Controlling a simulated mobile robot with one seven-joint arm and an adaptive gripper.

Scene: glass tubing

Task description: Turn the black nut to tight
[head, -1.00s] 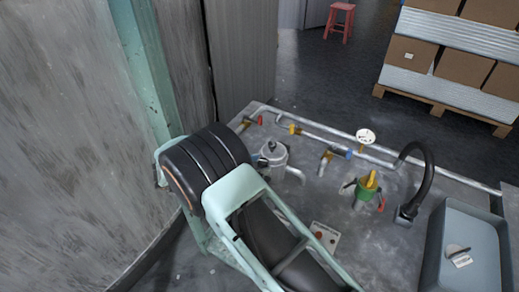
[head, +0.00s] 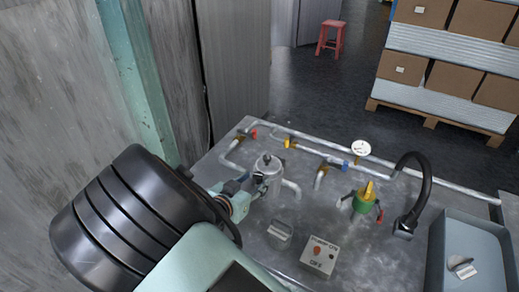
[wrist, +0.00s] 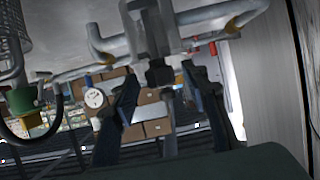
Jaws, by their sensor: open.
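The black nut (wrist: 159,74) shows in the wrist view as a small dark piece under a grey metal fitting (wrist: 155,35). My gripper (wrist: 160,88) is open, with one dark finger on each side of the nut. I cannot tell whether either finger touches it. In the head view my gripper (head: 232,196) is at the left side of a grey metal pot (head: 268,178) on the bench. The nut is hard to make out there, close to the gripper and partly hidden by my arm.
The grey bench (head: 290,215) carries pipes with coloured valves, a pressure gauge (head: 360,148), a green fitting with a yellow top (head: 367,197) and a black curved tap (head: 427,185). A control box (head: 319,256) stands in front. A grey sink (head: 465,250) is at the right.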

